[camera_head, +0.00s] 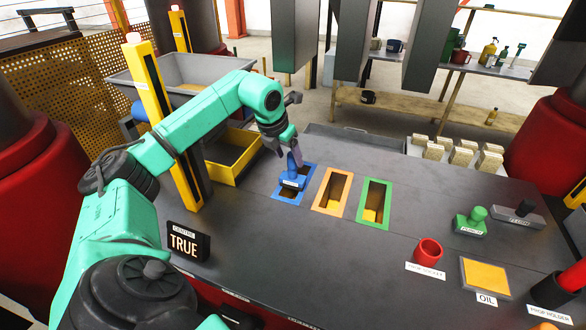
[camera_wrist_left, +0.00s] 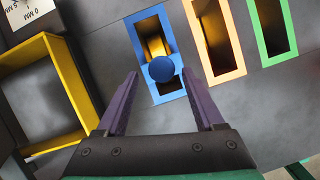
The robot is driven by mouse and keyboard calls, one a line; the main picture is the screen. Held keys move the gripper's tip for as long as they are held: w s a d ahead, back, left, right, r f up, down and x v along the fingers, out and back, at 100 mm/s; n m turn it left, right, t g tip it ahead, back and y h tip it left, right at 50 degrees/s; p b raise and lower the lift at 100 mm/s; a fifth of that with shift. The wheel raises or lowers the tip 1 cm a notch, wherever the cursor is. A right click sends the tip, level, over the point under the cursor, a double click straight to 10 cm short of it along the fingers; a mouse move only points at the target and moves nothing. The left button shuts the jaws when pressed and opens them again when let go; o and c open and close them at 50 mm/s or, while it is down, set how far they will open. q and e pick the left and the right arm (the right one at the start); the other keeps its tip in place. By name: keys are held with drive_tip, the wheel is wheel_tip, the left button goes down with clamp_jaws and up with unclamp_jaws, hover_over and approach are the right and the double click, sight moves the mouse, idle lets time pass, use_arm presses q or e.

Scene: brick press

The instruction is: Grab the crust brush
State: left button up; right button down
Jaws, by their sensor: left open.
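No thing is clearly marked as the crust brush. A blue tool with a round knob (camera_head: 293,177) sits over the blue-framed slot (camera_head: 280,194); its label is too small to read. My left gripper (camera_head: 291,155) is open just above this tool. In the left wrist view, the knob (camera_wrist_left: 161,69) shows between the tips of my left gripper (camera_wrist_left: 160,73), with a gap on both sides. The lower part of the tool is mostly hidden under the knob there. My right gripper is not in view.
An orange-framed slot (camera_head: 321,208) and a green-framed slot (camera_head: 361,215) lie to the right. A green stamp-like tool (camera_head: 470,222), a grey block with a dark knob (camera_head: 518,217), a red cup (camera_head: 428,252) and an oil pad (camera_head: 486,277) stand farther right. A yellow bin (camera_head: 238,178) is at left.

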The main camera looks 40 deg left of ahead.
sight(293, 165)
use_arm(q)
drive_tip(key=shift+w+d+f+p, duration=0.15)
drive_tip(key=shift+w+f+p, duration=0.05)
drive_tip(key=shift+f+p, duration=0.4)
drive_tip(key=shift+w+d+f+p, duration=0.15)
drive_tip(key=shift+f+p, duration=0.3)
drive_tip(key=shift+p, duration=0.2)
drive_tip(key=x, duration=0.3)
drive_tip(key=shift+a, duration=0.2)
drive_tip(key=shift+w, duration=0.15)
drive_tip(key=shift+c, duration=0.3)
drive_tip(key=shift+d+r, duration=0.1)
drive_tip(key=c, duration=1)
clamp_jaws()
